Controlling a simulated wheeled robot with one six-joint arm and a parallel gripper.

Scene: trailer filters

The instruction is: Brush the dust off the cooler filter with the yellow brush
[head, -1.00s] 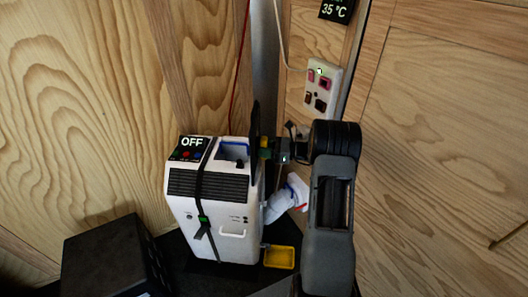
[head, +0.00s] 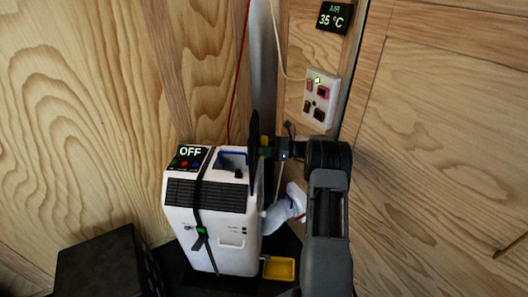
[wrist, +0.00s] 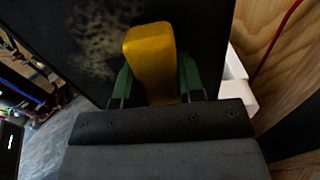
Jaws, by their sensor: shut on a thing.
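The white cooler (head: 222,232) stands upright in the head view, with OFF on its top display (head: 190,151) and a dark strap around it. The cooler filter (head: 254,124) is a thin dark edge upright at its right side. In the wrist view the filter is a black panel (wrist: 209,32) with a pale dusty patch (wrist: 97,40) at the upper left. My gripper (wrist: 153,82) is shut on the yellow brush (wrist: 151,55), in front of the panel and right of the patch. Its bristles are hidden, so I cannot tell if they touch. My gripper also shows in the head view (head: 267,147).
A yellow tray (head: 278,268) sits at the cooler's lower right, below a white hose (head: 284,208). A black box (head: 98,268) stands at the lower left. A socket panel (head: 319,99) and an AIR 35 °C display (head: 333,17) are on the wooden wall behind.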

